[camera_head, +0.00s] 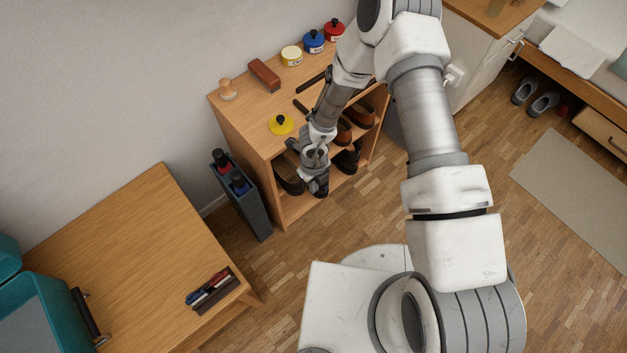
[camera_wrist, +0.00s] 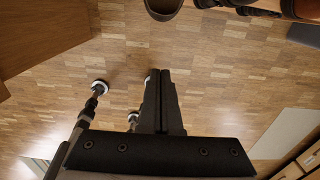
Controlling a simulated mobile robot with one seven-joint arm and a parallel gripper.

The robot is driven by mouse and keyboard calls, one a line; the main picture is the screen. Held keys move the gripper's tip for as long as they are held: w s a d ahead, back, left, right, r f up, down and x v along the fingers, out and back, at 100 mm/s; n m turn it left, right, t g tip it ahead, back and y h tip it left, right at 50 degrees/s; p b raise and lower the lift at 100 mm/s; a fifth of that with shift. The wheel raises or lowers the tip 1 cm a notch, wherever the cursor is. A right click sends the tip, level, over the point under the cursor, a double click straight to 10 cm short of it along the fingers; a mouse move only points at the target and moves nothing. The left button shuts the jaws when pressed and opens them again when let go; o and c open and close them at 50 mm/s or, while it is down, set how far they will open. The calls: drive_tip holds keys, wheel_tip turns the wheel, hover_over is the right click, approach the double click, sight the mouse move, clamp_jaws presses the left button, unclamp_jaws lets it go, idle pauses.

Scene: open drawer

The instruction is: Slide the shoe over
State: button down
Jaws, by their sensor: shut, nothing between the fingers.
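Several shoes stand in the open wooden shelf (camera_head: 244,130) in the head view. A dark shoe (camera_head: 288,178) is at the left, partly behind my gripper (camera_head: 318,187). Brown shoes (camera_head: 360,116) and a dark shoe (camera_head: 346,161) are to the right. Which shoe is meant, I cannot tell. My gripper is at the shelf's open front, its fingers shut and empty. In the wrist view my gripper (camera_wrist: 159,75) points over the floor, with a dark shoe toe (camera_wrist: 163,8) beyond the fingertips at the top edge, apart from them.
On the shelf top are a yellow lidded tin (camera_head: 281,125), a brush (camera_head: 264,75), a wooden knob (camera_head: 228,90) and several tins. A wooden table (camera_head: 130,240) is at the left.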

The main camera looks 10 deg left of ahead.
sight(301, 190)
wheel_tip(301, 190, down, 14)
drive_tip(key=b, duration=0.5)
drive_tip(key=shift+w+a+r, duration=0.3)
drive_tip(key=shift+w+a, duration=0.35)
drive_tip(key=shift+a, duration=0.15)
drive_tip(key=shift+w+a+r, duration=0.3)
drive_tip(key=shift+w+a, duration=0.35)
drive_tip(key=shift+a, duration=0.1)
drive_tip(key=shift+a, duration=0.1)
drive_tip(key=shift+w+a, duration=0.7)
drive_tip(key=shift+a, duration=0.05)
